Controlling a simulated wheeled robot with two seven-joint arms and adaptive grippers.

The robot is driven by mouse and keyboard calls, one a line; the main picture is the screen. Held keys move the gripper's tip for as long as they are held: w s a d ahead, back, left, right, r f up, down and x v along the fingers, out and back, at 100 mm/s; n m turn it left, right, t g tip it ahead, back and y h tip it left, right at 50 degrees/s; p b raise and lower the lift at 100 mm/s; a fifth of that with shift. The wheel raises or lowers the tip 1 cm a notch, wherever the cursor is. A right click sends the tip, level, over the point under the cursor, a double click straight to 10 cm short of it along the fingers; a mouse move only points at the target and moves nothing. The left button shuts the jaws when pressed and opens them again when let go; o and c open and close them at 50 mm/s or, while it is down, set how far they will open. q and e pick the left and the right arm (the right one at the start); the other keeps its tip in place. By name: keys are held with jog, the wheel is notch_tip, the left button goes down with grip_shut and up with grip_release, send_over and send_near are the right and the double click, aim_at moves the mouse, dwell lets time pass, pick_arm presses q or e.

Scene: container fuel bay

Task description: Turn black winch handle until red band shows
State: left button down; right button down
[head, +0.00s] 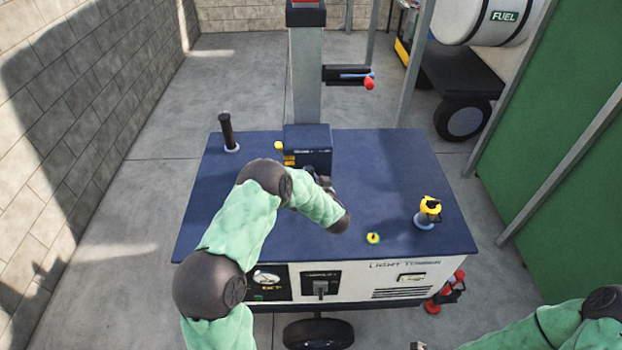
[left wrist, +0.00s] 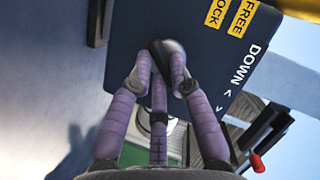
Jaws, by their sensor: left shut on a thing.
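The blue winch box (head: 308,140) stands at the foot of the grey mast on the generator's top. In the left wrist view the box's blue face (left wrist: 205,75) carries yellow FREE and LOCK labels and a white DOWN marking with arrows. My left gripper (head: 322,180) is in front of the box. Its purple fingers are shut on a rounded black handle (left wrist: 168,48), which they partly cover. My own arm hides most of the handle in the head view.
The grey mast (head: 306,85) rises behind the box, with a red patch in a dark frame at the picture's top edge. A dark bracket with a red knob (head: 369,83) juts from it. A black post (head: 227,130) and yellow-black fitting (head: 430,207) stand on the generator top.

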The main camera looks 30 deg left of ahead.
pick_arm(q)
jog(key=shift+f+m, duration=0.1)
jog(key=shift+m, duration=0.3)
jog(key=shift+y, duration=0.3)
jog(key=c, duration=1.1)
grip_release()
jog(key=shift+c, duration=0.2)
jog(key=v, duration=1.2)
jog(key=shift+w, duration=0.1)
